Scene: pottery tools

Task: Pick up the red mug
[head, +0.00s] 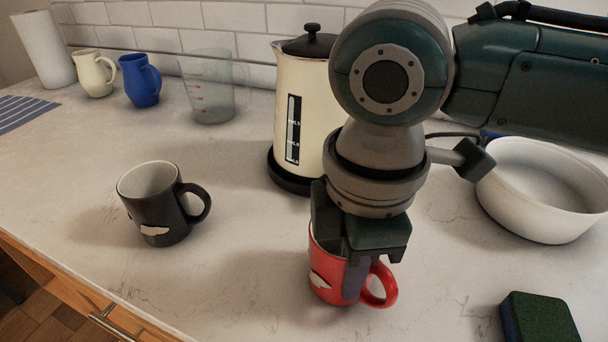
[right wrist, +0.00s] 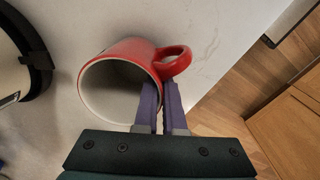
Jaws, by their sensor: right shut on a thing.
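The red mug (head: 323,278) stands upright on the counter, in the front middle of the head view, with its handle to the right. My right gripper (head: 354,280) points down over it and is shut on the mug's wall near the handle. The right wrist view shows the mug (right wrist: 130,50) with its white inside facing the camera and the right gripper's two fingers (right wrist: 160,105) close together at its rim, one inside and one outside. The head view hides part of the mug's rim behind the gripper. My left gripper is not in view.
A black mug (head: 151,217) stands to the left. A cream kettle (head: 295,115) stands behind the gripper. A white bowl (head: 540,215) is at the right, a green sponge (head: 540,318) at the front right. A measuring jug (head: 208,88) and blue pitcher (head: 140,82) stand at the back.

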